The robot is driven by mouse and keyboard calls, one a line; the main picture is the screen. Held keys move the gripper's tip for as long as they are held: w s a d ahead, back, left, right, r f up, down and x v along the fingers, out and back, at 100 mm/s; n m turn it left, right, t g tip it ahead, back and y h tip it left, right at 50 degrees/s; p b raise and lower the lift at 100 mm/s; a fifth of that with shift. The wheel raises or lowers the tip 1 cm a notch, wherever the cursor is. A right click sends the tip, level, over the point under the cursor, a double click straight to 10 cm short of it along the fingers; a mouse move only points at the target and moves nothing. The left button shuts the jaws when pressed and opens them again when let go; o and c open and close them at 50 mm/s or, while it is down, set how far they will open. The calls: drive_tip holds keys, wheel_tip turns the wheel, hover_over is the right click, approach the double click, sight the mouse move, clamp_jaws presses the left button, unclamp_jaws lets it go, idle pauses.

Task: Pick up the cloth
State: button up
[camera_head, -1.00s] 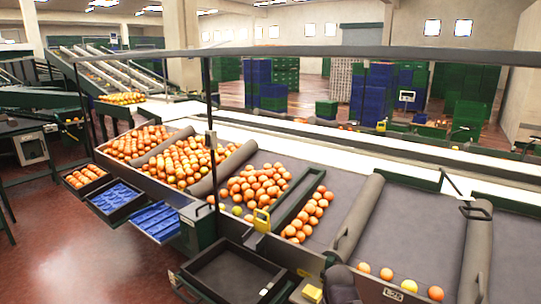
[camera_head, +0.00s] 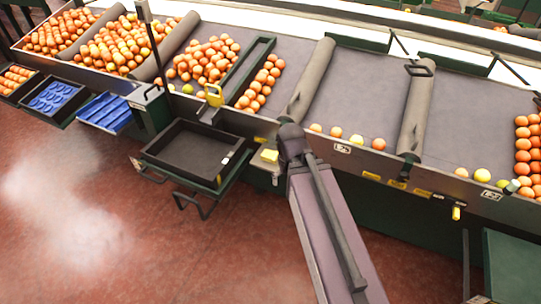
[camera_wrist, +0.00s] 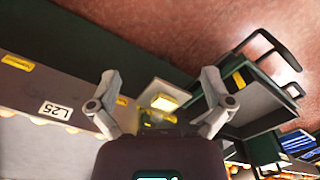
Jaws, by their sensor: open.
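A small yellow folded cloth (camera_head: 269,155) lies on a small ledge at the front of the sorting line, right of a black tray. It also shows in the wrist view (camera_wrist: 164,102), beyond and between my fingers. My gripper (camera_wrist: 160,88) is open, its two fingers spread wide with nothing between them. In the head view my arm reaches up from the bottom and ends just right of the cloth. The fingers are hidden there behind the arm's end.
The empty black tray (camera_head: 188,148) on a stand juts out left of the cloth. Oranges (camera_head: 205,60) lie in sloping bays behind, parted by grey padded dividers (camera_head: 312,80). Blue trays (camera_head: 104,112) stand at the left. The red floor in front is clear.

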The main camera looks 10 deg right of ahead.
idle(0.4)
drive_tip(key=n+b, duration=0.5)
drive_tip(key=n, duration=0.6)
hover_over(269, 154)
wheel_tip(269, 154, down, 5)
drive_tip(key=shift+d+r, duration=0.15)
drive_tip(key=shift+d, duration=0.05)
drive_tip(key=shift+s, duration=0.1)
wheel_tip(269, 154, down, 9)
drive_tip(key=b, duration=0.8)
drive_tip(key=shift+r, duration=0.15)
drive_tip(key=shift+b, duration=0.35)
drive_tip(key=shift+a+f+b, duration=0.2)
drive_tip(key=shift+f+b, duration=2.25)
drive_tip(key=shift+f, duration=0.15)
